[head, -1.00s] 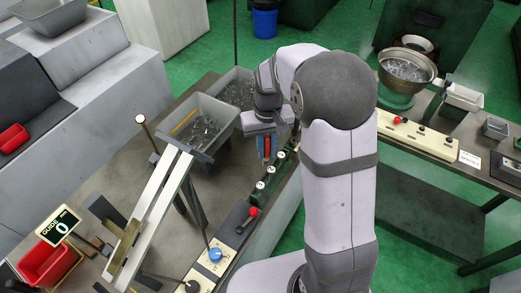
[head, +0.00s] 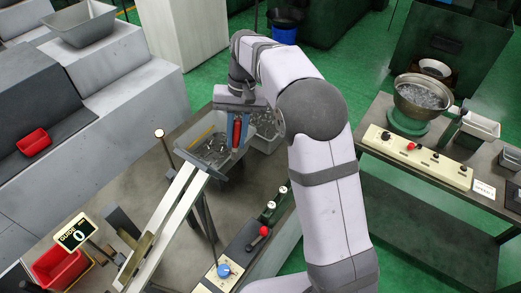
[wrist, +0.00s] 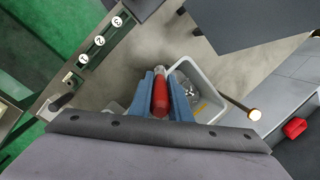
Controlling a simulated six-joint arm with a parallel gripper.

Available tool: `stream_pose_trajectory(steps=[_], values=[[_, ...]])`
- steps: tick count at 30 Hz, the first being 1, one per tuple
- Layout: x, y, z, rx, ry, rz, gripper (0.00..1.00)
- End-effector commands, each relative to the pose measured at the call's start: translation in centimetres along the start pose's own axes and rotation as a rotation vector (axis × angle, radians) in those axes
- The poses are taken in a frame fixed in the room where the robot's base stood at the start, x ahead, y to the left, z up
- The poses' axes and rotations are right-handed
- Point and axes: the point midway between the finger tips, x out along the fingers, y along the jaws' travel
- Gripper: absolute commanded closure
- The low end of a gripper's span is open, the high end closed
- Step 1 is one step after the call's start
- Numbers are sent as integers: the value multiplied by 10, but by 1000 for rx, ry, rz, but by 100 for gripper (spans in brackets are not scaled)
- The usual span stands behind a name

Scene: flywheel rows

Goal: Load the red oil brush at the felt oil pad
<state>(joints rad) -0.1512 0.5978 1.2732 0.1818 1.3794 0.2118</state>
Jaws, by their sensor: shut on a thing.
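My gripper (head: 238,146) is shut on the red oil brush (head: 237,132), which hangs upright between its two blue fingers, high above the bench. In the wrist view the brush's red handle (wrist: 160,98) lies between the fingers, with a pale end beyond it. In the head view the brush overlaps the right side of a grey bin; its exact height above the bin is unclear. I cannot pick out the felt oil pad with certainty in either view.
A grey bin (head: 181,153) of metal parts stands behind a slanted pale rail (head: 165,222). A green block with round white caps (head: 268,210) and a panel with a red-knobbed lever (head: 263,231) lie nearer. A red tray (head: 58,268) sits front left.

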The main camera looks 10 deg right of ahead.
Motion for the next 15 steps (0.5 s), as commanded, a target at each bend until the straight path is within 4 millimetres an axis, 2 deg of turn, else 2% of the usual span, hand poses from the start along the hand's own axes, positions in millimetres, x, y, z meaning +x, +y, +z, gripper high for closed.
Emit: stream_pose_trajectory(steps=[1,12,15], values=[[0,-14,-2,-8,-15,-10,100],[16,-107,-2,-85,-121,-84,100],[38,-144,5,-88,-143,-101,100]])
